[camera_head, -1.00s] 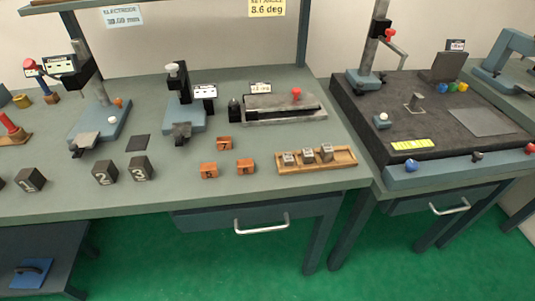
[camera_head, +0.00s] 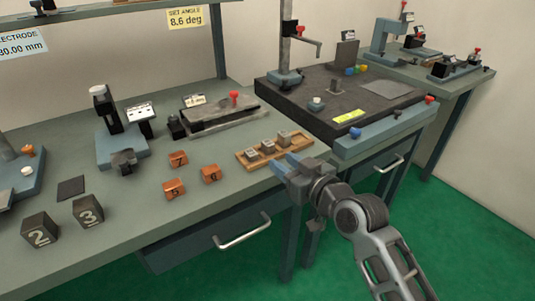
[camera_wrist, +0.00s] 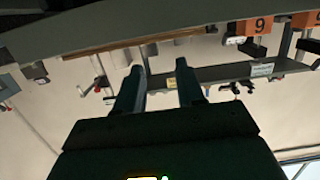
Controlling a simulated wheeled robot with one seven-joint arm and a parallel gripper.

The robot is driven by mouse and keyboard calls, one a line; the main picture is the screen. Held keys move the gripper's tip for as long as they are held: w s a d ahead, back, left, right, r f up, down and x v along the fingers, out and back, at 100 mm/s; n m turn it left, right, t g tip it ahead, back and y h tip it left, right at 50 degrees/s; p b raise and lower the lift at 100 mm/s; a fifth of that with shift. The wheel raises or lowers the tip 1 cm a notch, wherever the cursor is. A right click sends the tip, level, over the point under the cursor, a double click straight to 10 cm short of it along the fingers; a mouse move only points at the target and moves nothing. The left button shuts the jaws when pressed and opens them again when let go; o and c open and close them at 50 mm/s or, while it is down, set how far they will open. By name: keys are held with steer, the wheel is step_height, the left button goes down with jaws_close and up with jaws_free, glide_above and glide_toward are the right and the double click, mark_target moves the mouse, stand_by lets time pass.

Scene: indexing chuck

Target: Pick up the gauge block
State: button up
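Several small grey metal blocks sit in a row in a wooden tray (camera_head: 258,166) on the bench: a left one (camera_head: 252,154), a middle one (camera_head: 268,146) and a right one (camera_head: 284,137). They look like gauge blocks; any marks on them are too small to read. My gripper (camera_head: 284,162), with blue fingers, is in front of the tray's right end in the head view, partly covering that area. The wrist view shows its two fingers (camera_wrist: 160,88) apart with nothing between them. I cannot tell its exact height over the bench.
Orange numbered blocks (camera_head: 175,188) lie left of the tray, and dark blocks marked 2 (camera_head: 39,230) and 3 (camera_head: 88,211) stand farther left. A grey vise-like fixture (camera_head: 215,117) is behind the tray. A dark surface plate (camera_head: 335,100) stands to the right.

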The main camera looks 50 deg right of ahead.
mark_target(269, 144)
steer(key=shift+w+d+r, duration=0.25)
steer(key=shift+w+d, duration=0.3)
steer(key=shift+w, duration=0.05)
steer(key=shift+w+d+r, duration=0.25)
steer(key=shift+w+d, duration=0.3)
steer(key=shift+w, duration=0.05)
steer(key=x, duration=0.4)
steer(key=p+x, duration=0.1)
steer(key=x, duration=0.2)
steer(key=shift+d+f, duration=0.1)
steer(key=shift+f, duration=0.2)
steer(key=shift+c, duration=0.2)
jaws_close()
